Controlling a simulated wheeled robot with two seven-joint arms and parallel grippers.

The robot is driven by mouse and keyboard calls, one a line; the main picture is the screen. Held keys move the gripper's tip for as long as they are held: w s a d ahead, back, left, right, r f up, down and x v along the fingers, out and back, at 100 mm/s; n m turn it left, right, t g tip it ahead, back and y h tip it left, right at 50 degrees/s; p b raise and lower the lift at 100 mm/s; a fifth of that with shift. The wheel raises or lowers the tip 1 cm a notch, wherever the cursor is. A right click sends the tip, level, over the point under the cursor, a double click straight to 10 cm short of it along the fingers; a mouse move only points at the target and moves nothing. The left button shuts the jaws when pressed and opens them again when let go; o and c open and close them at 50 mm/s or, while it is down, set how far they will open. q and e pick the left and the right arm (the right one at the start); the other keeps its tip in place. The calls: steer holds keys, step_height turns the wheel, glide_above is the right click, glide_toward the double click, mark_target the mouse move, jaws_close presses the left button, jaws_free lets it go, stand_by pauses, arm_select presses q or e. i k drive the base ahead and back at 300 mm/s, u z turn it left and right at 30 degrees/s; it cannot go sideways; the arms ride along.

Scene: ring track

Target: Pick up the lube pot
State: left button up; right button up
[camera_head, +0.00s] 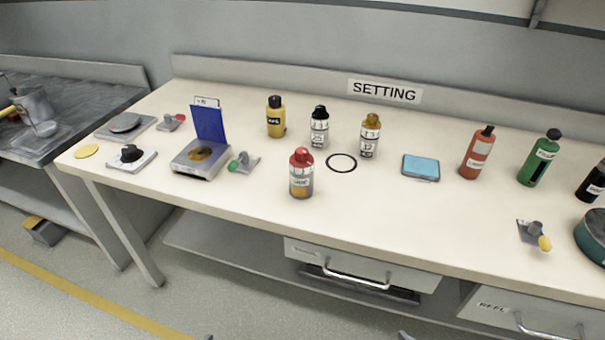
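No label in the camera_head view reads clearly as lube pot, so I cannot tell for sure which container it is. A small pot with a red cap and an orange lower part (301,175) stands upright near the table's front edge. A yellow bottle with a dark cap (276,118) stands upright farther back. Two labelled bottles, one black-capped (319,128) and one amber-capped (369,137), stand to its right. Only small grey slivers at the bottom edge may belong to my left gripper (206,337) and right gripper (405,336); both are apart from the table's objects.
On the white table (390,220) lie a black ring (341,163), a light blue pad (421,166) and a scale with a blue lid (208,124). Red (477,155) and green (540,160) bottles stand at right. A drawer (350,268) is below. The front middle is clear.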

mark_target(301, 179)
steer(key=u, duration=0.4)
steer(key=k, duration=0.5)
steer(key=u, duration=0.9)
steer(key=i, duration=1.1)
steer(key=z, duration=0.85)
